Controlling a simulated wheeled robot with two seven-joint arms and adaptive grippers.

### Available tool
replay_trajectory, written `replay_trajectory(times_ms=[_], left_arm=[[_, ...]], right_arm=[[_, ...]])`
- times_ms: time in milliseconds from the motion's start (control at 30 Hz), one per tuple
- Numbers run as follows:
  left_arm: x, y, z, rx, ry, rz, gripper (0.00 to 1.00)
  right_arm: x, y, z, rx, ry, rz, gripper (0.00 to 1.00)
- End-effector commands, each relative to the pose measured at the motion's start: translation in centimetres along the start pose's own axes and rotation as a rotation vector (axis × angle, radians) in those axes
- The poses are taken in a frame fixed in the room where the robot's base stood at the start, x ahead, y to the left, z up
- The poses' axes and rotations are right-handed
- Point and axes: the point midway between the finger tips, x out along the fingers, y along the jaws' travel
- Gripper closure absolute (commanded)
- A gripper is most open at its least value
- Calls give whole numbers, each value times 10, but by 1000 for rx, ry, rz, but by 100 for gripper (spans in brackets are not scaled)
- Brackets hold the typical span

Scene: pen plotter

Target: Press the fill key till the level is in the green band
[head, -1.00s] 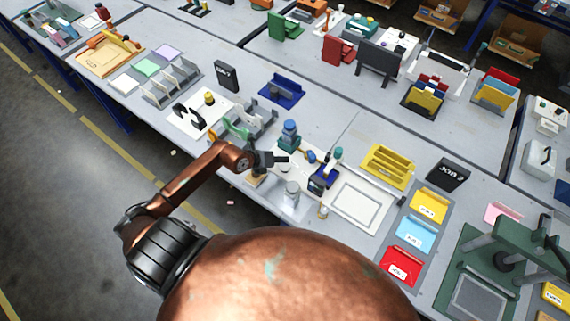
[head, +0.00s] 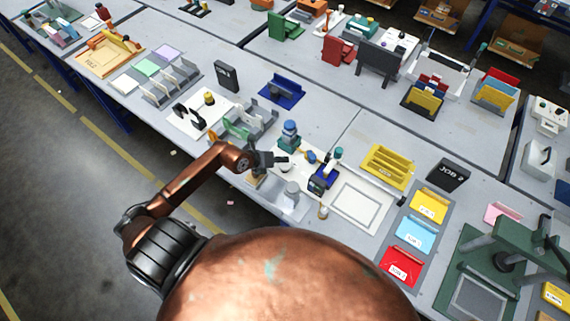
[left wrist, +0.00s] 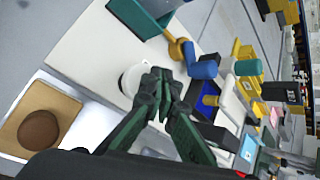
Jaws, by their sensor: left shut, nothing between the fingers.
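My left gripper (head: 283,162) is over the near edge of the white plotter station. Its dark fingers are together and empty; they also show in the left wrist view (left wrist: 160,82). There, a round white part (left wrist: 131,78) lies just behind the fingertips; I cannot tell whether they touch it. A brown dome on a tan square pad (left wrist: 38,128) sits at lower left, apart from the fingers. I cannot tell which part is the fill key. No level or green band can be made out. My right gripper is not in view.
A blue-teal bottle-like part (head: 289,133) stands behind the gripper. A pale grey cylinder (head: 291,191) stands in front, near the table edge. A blue holder (head: 324,180) and a white framed sheet (head: 357,203) are to the right. The floor aisle is at left.

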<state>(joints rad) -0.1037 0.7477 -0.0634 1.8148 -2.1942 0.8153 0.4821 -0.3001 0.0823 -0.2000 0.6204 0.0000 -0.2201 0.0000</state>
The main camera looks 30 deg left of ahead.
Motion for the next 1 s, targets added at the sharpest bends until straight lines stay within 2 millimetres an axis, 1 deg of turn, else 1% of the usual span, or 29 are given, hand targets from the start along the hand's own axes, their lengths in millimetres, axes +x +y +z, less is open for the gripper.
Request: replay_trajectory(times_ms=[233,567,1000], left_arm=[[6,4,-5,-1,1,0,100],[6,4,-4,0,1,0,100],[9,6,-7,-1,1,0,100]], right_arm=[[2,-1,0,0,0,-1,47],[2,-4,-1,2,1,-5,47],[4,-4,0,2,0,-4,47]])
